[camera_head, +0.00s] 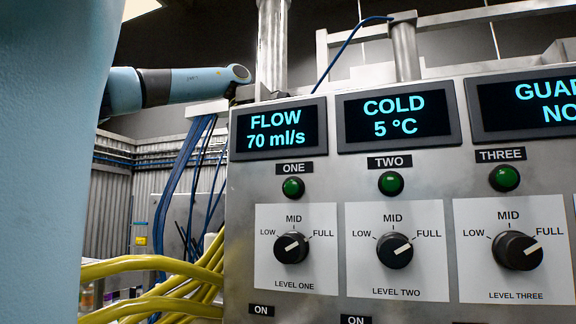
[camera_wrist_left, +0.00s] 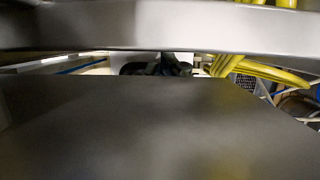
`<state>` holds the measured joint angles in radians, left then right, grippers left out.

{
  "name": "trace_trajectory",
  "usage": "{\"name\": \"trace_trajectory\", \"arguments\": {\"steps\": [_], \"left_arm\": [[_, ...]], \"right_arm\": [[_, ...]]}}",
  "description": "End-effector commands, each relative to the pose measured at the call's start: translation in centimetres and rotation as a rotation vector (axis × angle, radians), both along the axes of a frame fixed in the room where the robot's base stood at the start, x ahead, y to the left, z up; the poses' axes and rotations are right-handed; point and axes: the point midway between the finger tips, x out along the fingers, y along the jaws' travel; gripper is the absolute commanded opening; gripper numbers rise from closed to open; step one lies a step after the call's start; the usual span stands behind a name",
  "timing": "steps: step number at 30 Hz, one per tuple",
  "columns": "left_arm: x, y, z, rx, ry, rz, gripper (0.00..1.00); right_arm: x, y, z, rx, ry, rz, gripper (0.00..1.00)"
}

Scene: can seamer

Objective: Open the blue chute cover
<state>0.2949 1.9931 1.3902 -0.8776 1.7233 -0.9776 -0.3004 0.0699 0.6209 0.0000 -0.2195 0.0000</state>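I cannot make out a blue chute cover in either view. In the head view, a light blue and black arm section reaches from the left to behind the top left of the control panel (camera_head: 240,185), and its gripper end is hidden. In the left wrist view, a broad dark grey surface (camera_wrist_left: 160,130) fills the lower part. A dark shape (camera_wrist_left: 155,66) shows just above its edge; it may be part of my left gripper, but I cannot tell its state. My right gripper is in neither view.
The panel carries a FLOW display (camera_head: 281,130), a COLD display (camera_head: 397,117), green lamps and black knobs. Yellow hoses (camera_head: 150,265) run into its left side. A vertical metal pipe (camera_head: 272,45) stands behind it. A metal bar (camera_wrist_left: 160,28) crosses the left wrist view.

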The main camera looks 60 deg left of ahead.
Motion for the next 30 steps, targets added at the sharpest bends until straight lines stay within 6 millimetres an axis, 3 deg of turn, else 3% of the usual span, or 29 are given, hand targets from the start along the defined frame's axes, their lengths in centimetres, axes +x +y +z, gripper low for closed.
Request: {"name": "trace_trajectory", "arguments": {"steps": [16, 30], "left_arm": [[-0.3, 0.3, 0.8, 0.001, 0.002, 0.004, 0.00], [-2.5, 3.0, 9.5, 0.002, 0.003, 0.005, 0.00]], "right_arm": [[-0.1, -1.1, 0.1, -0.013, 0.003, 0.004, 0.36], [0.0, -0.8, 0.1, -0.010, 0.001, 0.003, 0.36]]}}
